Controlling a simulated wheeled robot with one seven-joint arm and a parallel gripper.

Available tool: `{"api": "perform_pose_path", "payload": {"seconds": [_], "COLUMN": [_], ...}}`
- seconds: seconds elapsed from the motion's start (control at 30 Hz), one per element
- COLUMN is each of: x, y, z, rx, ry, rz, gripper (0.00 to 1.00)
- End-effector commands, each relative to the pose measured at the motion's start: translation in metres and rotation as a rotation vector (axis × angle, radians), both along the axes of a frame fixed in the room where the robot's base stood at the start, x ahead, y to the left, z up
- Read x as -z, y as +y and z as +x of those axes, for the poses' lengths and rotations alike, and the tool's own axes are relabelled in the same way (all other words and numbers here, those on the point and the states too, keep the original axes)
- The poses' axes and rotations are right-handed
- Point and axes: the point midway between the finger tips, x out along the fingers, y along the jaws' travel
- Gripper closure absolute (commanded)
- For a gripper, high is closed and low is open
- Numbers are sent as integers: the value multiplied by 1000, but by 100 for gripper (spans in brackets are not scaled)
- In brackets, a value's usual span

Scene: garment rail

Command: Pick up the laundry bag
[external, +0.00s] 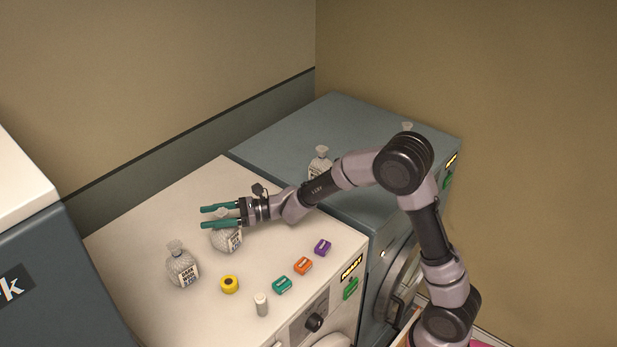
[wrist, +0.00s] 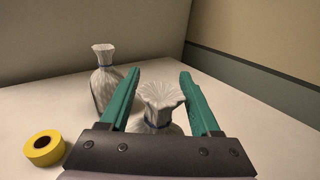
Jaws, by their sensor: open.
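Several pale grey laundry bags with gathered necks show in the external view. One bag (external: 229,240) stands on the white washer top directly under my gripper (external: 203,218). In the wrist view its gathered neck (wrist: 160,97), tied with a blue band, is between the two green fingers of my gripper (wrist: 158,85). The fingers are open, with space on both sides of the neck. A second bag (external: 181,266) stands upright to the left, and it also shows beyond the left finger in the wrist view (wrist: 104,78). The lower part of the nearer bag is hidden by my gripper.
Another bag (external: 320,160) stands on the blue-grey machine (external: 300,125).

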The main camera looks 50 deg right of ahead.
Motion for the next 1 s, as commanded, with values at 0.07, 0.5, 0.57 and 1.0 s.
{"api": "perform_pose_path", "payload": {"seconds": [0.07, 0.5, 0.57, 1.0], "x": [0, 0, 0, 0], "y": [1, 1, 1, 0], "z": [1, 1, 1, 1], "rx": [0, 1, 1, 1], "ry": [1, 1, 1, 0], "rz": [1, 1, 1, 0], "gripper": [36, 100, 100, 100]}}
